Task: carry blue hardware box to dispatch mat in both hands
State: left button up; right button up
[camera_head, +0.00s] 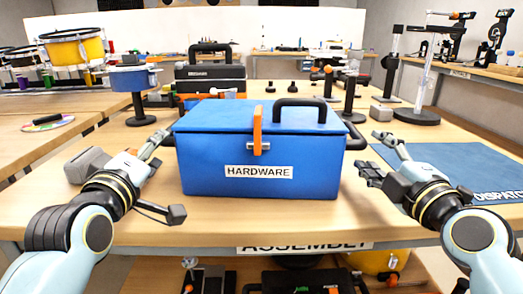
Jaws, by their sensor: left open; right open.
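The blue hardware box (213,178) stands upright on the wooden table in the middle of the head view. It has a "HARDWARE" label, an orange latch, a dark handle on top and dark side handles. My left gripper (168,176) is open and empty just left of the box. My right gripper (372,156) is open and empty to the right of the box, with a gap of table showing between. The blue dispatch mat (465,163) lies flat at the right of the table, partly behind my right gripper.
A black toolbox (210,80) stands behind the box. A stand with a blue bowl (133,80) is at back left, and a dark-based stand (416,116) is at back right beyond the mat. A grey object (87,165) lies beside my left gripper. The mat's visible surface is clear.

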aim_at(355, 137)
pick_arm(q)
jog(key=w, duration=0.8)
pick_arm(e)
jog(key=w, duration=0.2)
jog(key=w+a, duration=0.1)
jog(key=w, duration=0.5)
jog(key=shift+a+r, duration=0.15)
jog(key=shift+a, duration=0.15)
pick_arm(q)
jog(key=shift+c, duration=0.4)
pick_arm(e)
jog(key=shift+c, duration=0.4)
pick_arm(q)
grip_shut()
pick_arm(e)
grip_shut()
